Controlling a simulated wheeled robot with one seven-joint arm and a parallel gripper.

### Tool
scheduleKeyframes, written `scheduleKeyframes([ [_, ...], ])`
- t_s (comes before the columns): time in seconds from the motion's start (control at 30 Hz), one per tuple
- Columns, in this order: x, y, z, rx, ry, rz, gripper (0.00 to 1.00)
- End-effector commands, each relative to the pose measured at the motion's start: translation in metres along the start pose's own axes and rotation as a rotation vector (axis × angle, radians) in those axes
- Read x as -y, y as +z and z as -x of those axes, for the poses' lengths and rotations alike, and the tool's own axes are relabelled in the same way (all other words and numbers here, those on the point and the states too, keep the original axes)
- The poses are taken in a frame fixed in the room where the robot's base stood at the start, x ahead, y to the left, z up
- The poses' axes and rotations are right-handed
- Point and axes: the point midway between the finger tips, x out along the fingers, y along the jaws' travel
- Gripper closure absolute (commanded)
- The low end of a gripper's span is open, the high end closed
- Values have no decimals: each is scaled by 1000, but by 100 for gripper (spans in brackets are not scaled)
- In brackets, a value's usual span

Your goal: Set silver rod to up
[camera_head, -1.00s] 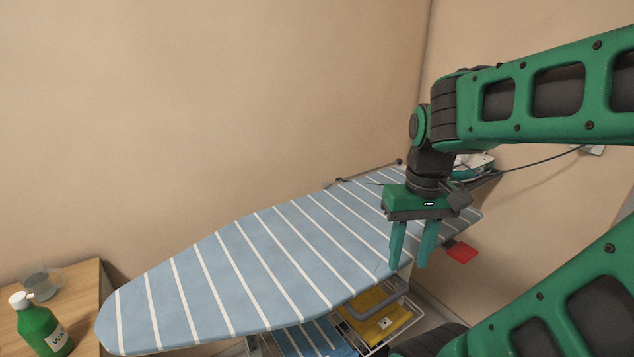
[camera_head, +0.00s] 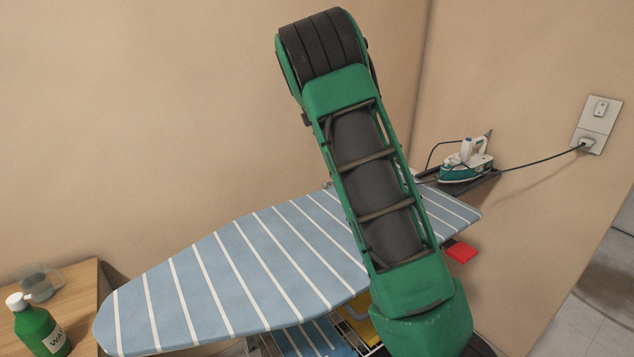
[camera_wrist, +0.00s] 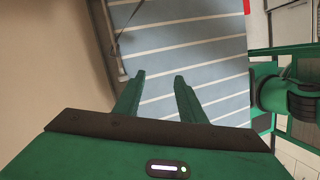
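A thin grey metal rod (camera_wrist: 108,38), which looks like the silver rod, lies along the left edge of the striped ironing board (camera_wrist: 185,40) in the wrist view. In the head view my raised arm hides most of the far board edge where it lies. My gripper (camera_wrist: 160,76) is open and empty above the board, with its two green fingers apart. The rod is ahead and to the left of the fingers and not touched. My gripper is hidden behind my arm in the head view.
An iron (camera_head: 466,163) stands on a rest at the board's right end, its cord running to a wall outlet (camera_head: 597,124). A green bottle (camera_head: 40,328) stands on a wooden table (camera_head: 83,290). Walls close in behind.

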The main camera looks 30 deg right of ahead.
Motion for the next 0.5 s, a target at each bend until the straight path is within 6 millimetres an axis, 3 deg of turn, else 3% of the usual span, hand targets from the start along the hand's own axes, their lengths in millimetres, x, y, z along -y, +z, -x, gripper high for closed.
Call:
scheduleKeyframes([
  [0.03, -18, -13, 2, 44, -3, 90, 63],
  [0.2, -56, -48, 11, 160, -25, 365, 63],
  [0.33, -72, -69, 15, 219, -44, 504, 63],
  [0.5, -79, -81, 15, 251, -57, 581, 63],
])
